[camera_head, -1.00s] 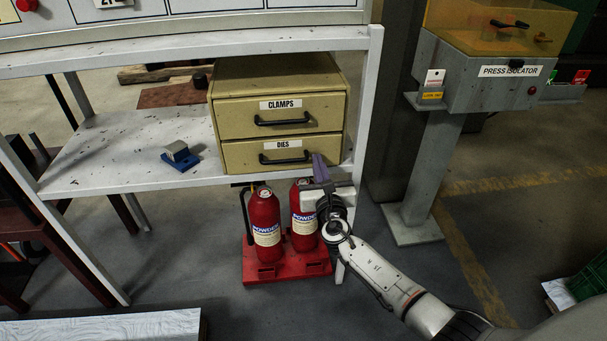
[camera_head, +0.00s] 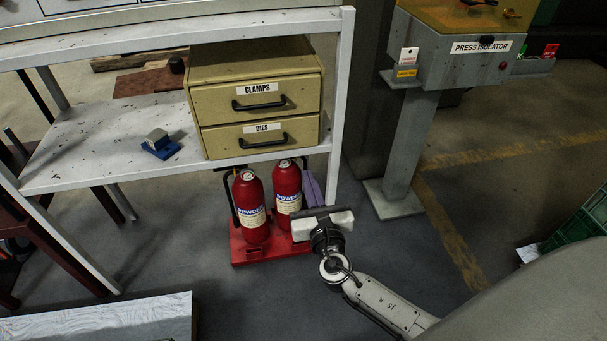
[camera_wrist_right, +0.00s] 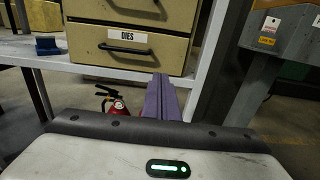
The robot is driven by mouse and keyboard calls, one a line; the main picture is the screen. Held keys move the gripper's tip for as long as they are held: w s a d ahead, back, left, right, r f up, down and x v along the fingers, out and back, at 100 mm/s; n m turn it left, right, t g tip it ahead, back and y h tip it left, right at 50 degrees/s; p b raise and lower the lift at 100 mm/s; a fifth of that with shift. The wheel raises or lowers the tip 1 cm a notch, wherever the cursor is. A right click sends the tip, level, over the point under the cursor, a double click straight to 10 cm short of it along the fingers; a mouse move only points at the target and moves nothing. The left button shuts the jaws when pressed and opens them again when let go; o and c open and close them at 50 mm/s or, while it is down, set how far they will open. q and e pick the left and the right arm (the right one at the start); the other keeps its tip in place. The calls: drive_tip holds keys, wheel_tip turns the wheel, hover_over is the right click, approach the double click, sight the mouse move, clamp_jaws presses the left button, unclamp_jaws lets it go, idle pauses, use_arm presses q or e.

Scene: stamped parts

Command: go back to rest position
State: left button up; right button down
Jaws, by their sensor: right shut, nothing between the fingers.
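My right gripper (camera_head: 313,193) shows in the head view, in front of the right-hand fire extinguisher and below the drawer cabinet. Its purple fingers (camera_wrist_right: 160,98) are shut together with nothing between them and point toward the cabinet in the right wrist view. The cabinet (camera_head: 255,103) has two closed drawers, labelled CLAMPS and DIES, and stands on the lower shelf. The gripper is apart from the DIES handle (camera_head: 264,141). My left gripper is not in view.
Two red fire extinguishers (camera_head: 250,208) stand on a red base (camera_head: 271,250) under the shelf (camera_head: 85,150). A small blue-based part (camera_head: 160,146) lies on the shelf. The press isolator stand (camera_head: 403,150) is at right.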

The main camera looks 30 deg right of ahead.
drive_tip(key=shift+s, duration=0.2)
drive_tip(key=s+a+f+m+g+y, duration=0.35)
drive_tip(key=s+f+m+g, duration=0.25)
drive_tip(key=s+f+m, duration=0.8)
drive_tip(key=s+a+m+g+y, duration=0.2)
drive_tip(key=s+a+m+y, duration=0.2)
drive_tip(key=s+a+m, duration=0.5)
drive_tip(key=s+m, duration=0.2)
drive_tip(key=m, duration=0.5)
drive_tip(key=shift+s+f+g+p, duration=0.2)
drive_tip(key=shift+s+g+p, duration=0.1)
drive_tip(key=shift+s, duration=0.05)
